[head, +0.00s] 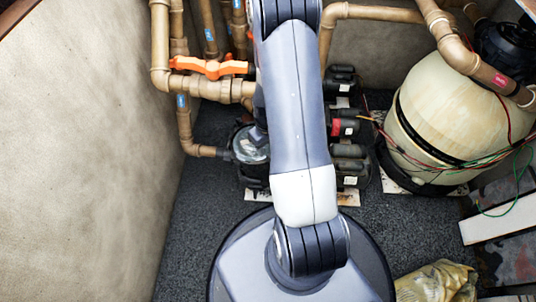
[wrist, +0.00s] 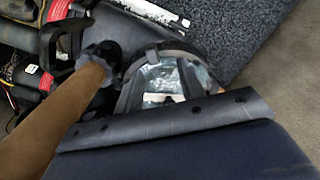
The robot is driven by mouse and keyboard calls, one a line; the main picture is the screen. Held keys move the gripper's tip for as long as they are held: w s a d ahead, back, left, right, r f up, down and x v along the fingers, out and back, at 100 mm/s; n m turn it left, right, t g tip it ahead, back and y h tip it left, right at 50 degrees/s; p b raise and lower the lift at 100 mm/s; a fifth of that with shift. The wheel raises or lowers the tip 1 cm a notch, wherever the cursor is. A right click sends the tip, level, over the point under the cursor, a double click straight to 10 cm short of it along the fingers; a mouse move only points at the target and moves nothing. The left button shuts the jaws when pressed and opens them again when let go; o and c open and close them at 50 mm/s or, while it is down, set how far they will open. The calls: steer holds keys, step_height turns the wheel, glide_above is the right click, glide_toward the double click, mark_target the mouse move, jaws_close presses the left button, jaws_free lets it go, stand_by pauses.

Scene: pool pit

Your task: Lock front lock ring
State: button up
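The front pump's round clear lid (head: 251,146) sits left of my arm in the head view, with a dark lock ring around it. In the wrist view the clear lid (wrist: 163,80) shows bright reflections, and the dark lock ring (wrist: 185,49) arcs around its upper side. The ring's lower part is hidden behind a blue-grey part, probably of my own gripper or wrist. A small grey piece of my arm's end (head: 259,134) shows over the lid in the head view. My fingertips cannot be made out, nor whether they touch the ring.
Brown pipes with an orange-handled valve (head: 210,67) stand left of my arm. A brown pipe (wrist: 55,120) runs close by in the wrist view. More pump equipment (head: 348,125) lies right of my arm, beside a large beige tank (head: 450,115) with loose wires. Dark gravelly floor (head: 190,240) is clear in front.

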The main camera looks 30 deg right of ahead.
steer(key=f, duration=0.2)
steer(key=d+f+b, duration=0.1)
steer(key=f, duration=0.1)
steer(key=shift+w+d+f+b, duration=0.1)
steer(key=shift+d+f+b, duration=0.05)
steer(key=shift+f+b, duration=0.2)
steer(key=shift+f, duration=0.7)
jaws_close()
